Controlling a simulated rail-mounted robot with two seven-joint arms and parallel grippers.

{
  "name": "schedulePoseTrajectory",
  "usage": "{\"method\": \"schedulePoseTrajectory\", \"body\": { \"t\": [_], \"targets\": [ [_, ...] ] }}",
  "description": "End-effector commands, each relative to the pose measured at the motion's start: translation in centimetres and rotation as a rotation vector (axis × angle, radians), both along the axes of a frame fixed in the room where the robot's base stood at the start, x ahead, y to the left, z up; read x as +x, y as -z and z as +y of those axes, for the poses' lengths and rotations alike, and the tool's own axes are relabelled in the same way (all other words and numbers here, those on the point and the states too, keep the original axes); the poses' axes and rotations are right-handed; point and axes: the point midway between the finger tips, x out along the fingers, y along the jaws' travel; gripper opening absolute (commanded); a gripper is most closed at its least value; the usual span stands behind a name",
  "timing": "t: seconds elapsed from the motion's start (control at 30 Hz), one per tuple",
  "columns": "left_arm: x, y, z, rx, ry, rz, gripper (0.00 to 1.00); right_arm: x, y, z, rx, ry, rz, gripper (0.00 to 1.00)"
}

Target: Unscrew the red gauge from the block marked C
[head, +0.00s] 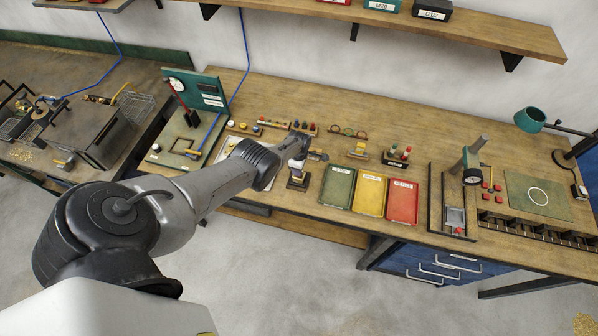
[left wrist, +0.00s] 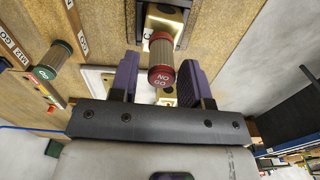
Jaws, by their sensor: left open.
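The red gauge (left wrist: 161,76), a knurled cylinder with a red end marked NO GO, shows in the left wrist view. In the head view, my left gripper (head: 297,163) is over a dark block (head: 298,183) on the bench, and the gauge is hard to make out there. My right gripper is not in view.
A green-ended GO gauge (left wrist: 45,73) is at the left in the wrist view. In the head view, green (head: 338,188), yellow (head: 371,195) and red (head: 403,202) trays lie right of the block. A press-like stand (head: 474,160) is farther right. The bench front edge is close.

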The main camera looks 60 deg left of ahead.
Motion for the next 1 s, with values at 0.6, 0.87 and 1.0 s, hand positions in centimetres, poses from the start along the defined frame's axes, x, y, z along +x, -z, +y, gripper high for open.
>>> {"method": "schedulePoseTrajectory", "body": {
  "t": [0.6,0.87,1.0],
  "targets": [
    [0.03,0.05,-0.06,0.001,0.865,0.001,0.43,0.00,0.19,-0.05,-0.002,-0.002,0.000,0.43],
    [0.05,0.02,-0.07,0.000,0.998,0.001,0.43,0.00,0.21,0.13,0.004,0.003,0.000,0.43],
    [0.05,0.02,-0.07,0.000,0.999,0.001,0.43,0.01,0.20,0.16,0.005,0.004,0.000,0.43]
  ]
}}
